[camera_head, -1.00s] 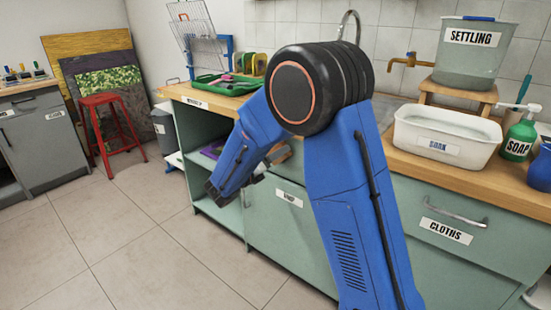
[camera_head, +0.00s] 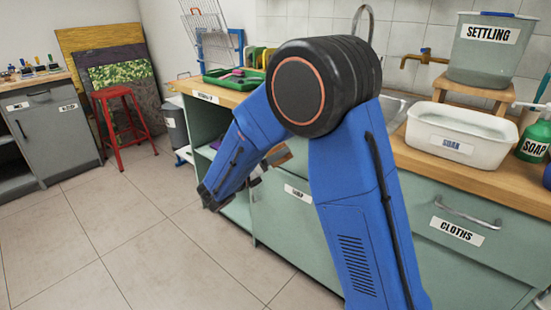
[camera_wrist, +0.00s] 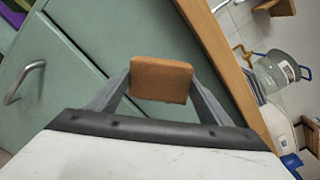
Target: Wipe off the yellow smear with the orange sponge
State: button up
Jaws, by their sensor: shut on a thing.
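The orange sponge (camera_wrist: 161,79) is held between the two fingers of my gripper (camera_wrist: 160,85) in the wrist view. The fingers touch it on its left and right sides. In the head view my gripper (camera_head: 258,174) is mostly hidden behind my blue arm, and a brownish-orange bit of the sponge (camera_head: 279,156) shows beside it. It hangs in front of the green cabinets, below the level of the wooden worktop. I see no yellow smear in either view.
The wooden worktop (camera_head: 484,177) carries a white soak tub (camera_head: 457,137), a soap bottle (camera_head: 537,138) and a green tray (camera_head: 236,79). A cloths drawer (camera_head: 460,222) is below. A red stool (camera_head: 121,126) stands at left. Floor (camera_head: 130,235) at front left is clear.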

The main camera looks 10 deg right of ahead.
jog(key=shift+a, duration=0.1)
jog(key=shift+v, duration=1.4)
